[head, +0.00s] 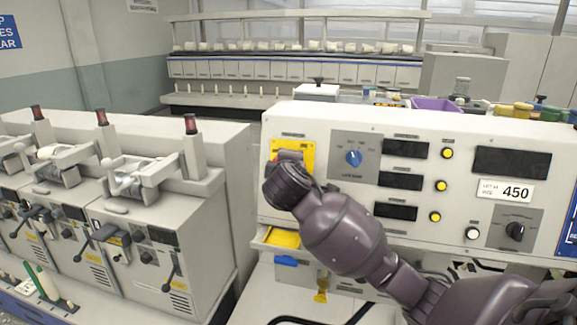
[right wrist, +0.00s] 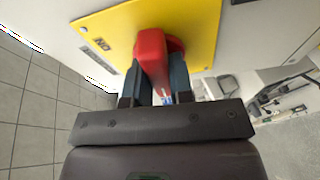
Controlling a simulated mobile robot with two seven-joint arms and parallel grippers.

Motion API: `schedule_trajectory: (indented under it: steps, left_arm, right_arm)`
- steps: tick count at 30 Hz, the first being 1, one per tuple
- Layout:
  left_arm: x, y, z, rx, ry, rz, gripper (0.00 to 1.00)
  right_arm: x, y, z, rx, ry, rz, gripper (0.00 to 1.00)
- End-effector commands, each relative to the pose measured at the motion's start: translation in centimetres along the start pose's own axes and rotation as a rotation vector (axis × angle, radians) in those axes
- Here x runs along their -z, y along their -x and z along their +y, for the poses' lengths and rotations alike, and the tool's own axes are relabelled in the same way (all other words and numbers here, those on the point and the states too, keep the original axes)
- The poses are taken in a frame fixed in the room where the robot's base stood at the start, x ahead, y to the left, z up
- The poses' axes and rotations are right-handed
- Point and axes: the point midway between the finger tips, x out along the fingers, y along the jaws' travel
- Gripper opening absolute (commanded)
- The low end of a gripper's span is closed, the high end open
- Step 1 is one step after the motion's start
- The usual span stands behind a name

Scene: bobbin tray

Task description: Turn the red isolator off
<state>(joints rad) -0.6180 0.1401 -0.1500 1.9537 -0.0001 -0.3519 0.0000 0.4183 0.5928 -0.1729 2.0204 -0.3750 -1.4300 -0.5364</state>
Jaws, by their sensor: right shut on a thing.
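The red isolator handle (right wrist: 153,60) stands on a yellow plate (right wrist: 120,30) in the right wrist view. In the head view the yellow plate (head: 308,151) is at the left end of the pale control panel, and my right arm hides most of the isolator. My right gripper (right wrist: 156,82) has its two fingers on either side of the red handle and is shut on it. In the head view my right wrist (head: 287,185) is up against the panel there. My left gripper is not in view.
The panel carries a blue knob (head: 354,157), a black knob (head: 515,231) and several yellow buttons. A drawer with a yellow inside (head: 283,238) stands open below the isolator. Winding machines (head: 150,200) stand to the left, across a narrow gap.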

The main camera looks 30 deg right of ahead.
Motion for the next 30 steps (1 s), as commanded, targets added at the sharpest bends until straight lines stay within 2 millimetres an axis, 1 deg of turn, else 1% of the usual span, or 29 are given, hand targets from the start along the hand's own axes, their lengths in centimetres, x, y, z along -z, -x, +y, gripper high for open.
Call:
schedule_trajectory:
  steps: [3,9,23,24,29,30]
  left_arm:
    - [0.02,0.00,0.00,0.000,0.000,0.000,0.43]
    - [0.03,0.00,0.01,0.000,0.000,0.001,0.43]
    - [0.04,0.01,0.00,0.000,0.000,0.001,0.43]
    - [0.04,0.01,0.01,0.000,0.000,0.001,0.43]
    - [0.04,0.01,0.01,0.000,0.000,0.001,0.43]
    - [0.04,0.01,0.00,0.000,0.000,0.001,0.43]
  right_arm:
    - [0.04,0.03,0.04,0.011,0.049,0.002,0.00]
    - [0.04,0.03,0.01,0.023,0.094,0.001,0.00]
    - [0.06,0.03,-0.02,0.027,0.109,0.002,0.00]
    - [0.06,0.03,-0.02,0.027,0.109,0.002,0.23]
    - [0.04,0.02,-0.01,0.027,0.108,0.001,0.47]
    - [0.04,0.02,-0.01,0.027,0.108,0.001,0.47]
